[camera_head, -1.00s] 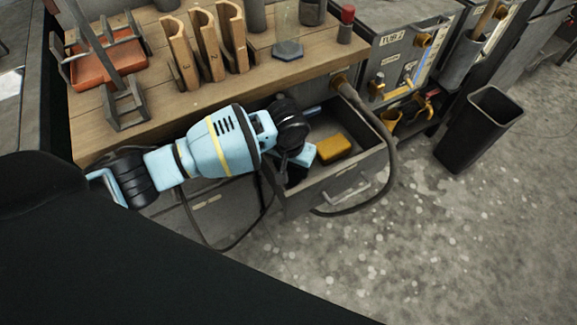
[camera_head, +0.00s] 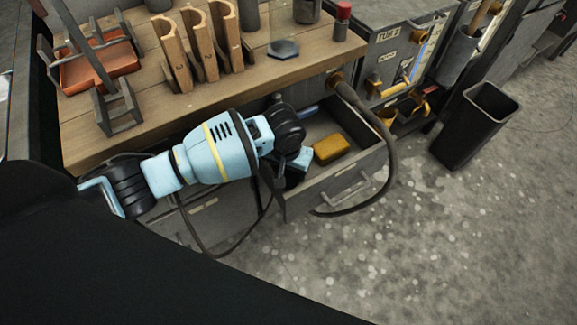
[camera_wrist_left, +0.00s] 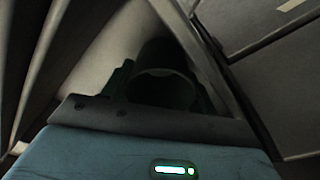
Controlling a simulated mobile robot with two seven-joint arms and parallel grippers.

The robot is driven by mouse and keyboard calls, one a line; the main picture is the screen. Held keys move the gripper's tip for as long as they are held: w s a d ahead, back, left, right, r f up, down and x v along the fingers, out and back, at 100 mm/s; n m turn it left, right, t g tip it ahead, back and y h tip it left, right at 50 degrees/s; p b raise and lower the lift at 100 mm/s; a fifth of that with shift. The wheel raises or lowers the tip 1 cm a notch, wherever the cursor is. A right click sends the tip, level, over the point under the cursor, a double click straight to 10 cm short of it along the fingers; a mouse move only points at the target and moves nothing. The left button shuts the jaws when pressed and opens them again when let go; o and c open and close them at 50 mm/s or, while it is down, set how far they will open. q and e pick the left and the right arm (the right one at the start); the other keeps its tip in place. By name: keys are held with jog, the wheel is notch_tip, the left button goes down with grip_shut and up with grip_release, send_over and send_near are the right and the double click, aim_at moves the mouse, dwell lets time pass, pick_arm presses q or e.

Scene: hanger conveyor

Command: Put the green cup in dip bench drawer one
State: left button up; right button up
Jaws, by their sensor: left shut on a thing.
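A dark green cup (camera_wrist_left: 162,80) shows in the left wrist view, between the two fingers of my left gripper (camera_wrist_left: 163,98), which is shut on it. The view is dark there, and pale surfaces slope around the cup. In the head view my left gripper (camera_head: 292,168) is over the left part of an open grey drawer (camera_head: 350,183) under the wooden bench; its fingers and the cup are hidden behind my wrist. I cannot tell whether the cup touches the drawer floor. My right gripper is not in view.
A yellow block (camera_head: 331,148) lies in the drawer right of my gripper. A dark hose (camera_head: 378,125) loops past the drawer's right side. The wooden bench (camera_head: 235,95) above holds wooden holders (camera_head: 205,45) and an orange tray (camera_head: 98,68). A black bin (camera_head: 475,130) stands right.

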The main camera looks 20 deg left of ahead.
pick_arm(q)
jog(key=o, duration=0.8)
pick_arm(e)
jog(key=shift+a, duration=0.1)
pick_arm(q)
jog(key=shift+r, duration=0.1)
jog(key=shift+r, duration=0.35)
notch_tip(320, 180, up, 4)
jog(key=p, duration=0.3)
jog(key=shift+s+f, duration=0.1)
jog(key=r+p, duration=0.2)
jog(key=p, duration=0.1)
jog(key=r+p, duration=0.3)
jog(key=s+r+p, duration=0.1)
jog(key=r+p, duration=0.1)
jog(key=r, duration=0.1)
jog(key=shift+s+r+p, duration=0.1)
jog(key=shift+r+p, duration=0.15)
jog(key=shift+p, duration=0.15)
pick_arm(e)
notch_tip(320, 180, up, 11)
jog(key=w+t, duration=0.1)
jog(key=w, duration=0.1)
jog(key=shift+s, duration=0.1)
